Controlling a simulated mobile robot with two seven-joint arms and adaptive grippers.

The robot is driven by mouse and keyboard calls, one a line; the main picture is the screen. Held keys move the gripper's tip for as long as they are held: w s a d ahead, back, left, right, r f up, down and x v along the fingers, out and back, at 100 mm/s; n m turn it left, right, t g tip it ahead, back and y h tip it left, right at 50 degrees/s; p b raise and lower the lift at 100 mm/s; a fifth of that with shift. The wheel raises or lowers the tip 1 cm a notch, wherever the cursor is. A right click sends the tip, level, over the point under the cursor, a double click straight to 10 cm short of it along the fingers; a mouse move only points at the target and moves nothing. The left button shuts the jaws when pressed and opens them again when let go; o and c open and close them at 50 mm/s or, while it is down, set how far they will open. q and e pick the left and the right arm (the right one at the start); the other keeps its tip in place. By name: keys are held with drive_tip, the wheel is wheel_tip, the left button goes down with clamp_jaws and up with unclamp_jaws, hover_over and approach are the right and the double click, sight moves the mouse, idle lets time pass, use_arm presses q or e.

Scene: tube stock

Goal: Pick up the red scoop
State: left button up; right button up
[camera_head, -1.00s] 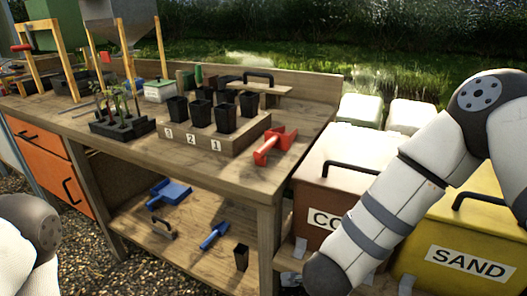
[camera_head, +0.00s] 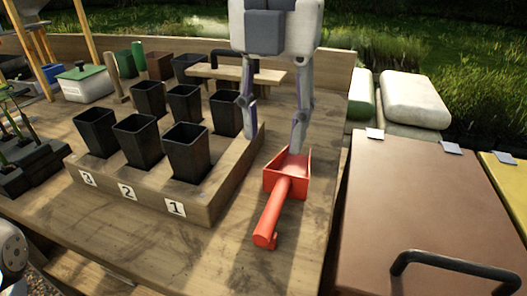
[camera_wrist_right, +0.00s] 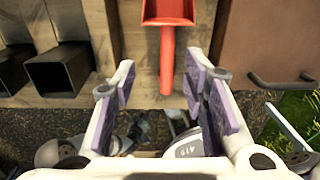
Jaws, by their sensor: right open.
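The red scoop (camera_head: 276,205) lies on the wooden bench top near its front right corner. Its handle points toward the front and its tray toward the back. My right gripper (camera_head: 273,135) is open and empty, with its fingers pointing down over the scoop's tray end. I cannot tell its exact height. In the right wrist view the scoop (camera_wrist_right: 167,45) shows at the top, its handle in line with the gap between the open fingers (camera_wrist_right: 160,90), apart from them. My left gripper is out of view.
A wooden pot rack (camera_head: 150,197) with several black pots and labels 3, 2, 1 stands close left of the scoop. A small wooden stand with a black handle (camera_head: 270,53) is behind. A brown bin (camera_head: 425,205) with a black handle stands right of the bench.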

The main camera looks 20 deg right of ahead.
drive_tip(key=b, duration=0.1)
hover_over(278, 196)
drive_tip(key=f, duration=0.4)
drive_tip(key=shift+w+f, duration=0.25)
drive_tip(key=f, duration=0.2)
drive_tip(key=f+b, duration=0.1)
drive_tip(key=f, duration=0.3)
drive_tip(key=shift+s+f+b, duration=0.3)
drive_tip(key=shift+f, duration=0.3)
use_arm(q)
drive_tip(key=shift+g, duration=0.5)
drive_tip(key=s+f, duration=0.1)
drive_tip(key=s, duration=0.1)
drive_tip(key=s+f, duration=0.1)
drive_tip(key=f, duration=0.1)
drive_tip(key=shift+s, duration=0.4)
use_arm(e)
drive_tip(key=shift+w, duration=0.1)
drive_tip(key=shift+r, duration=0.1)
clamp_jaws()
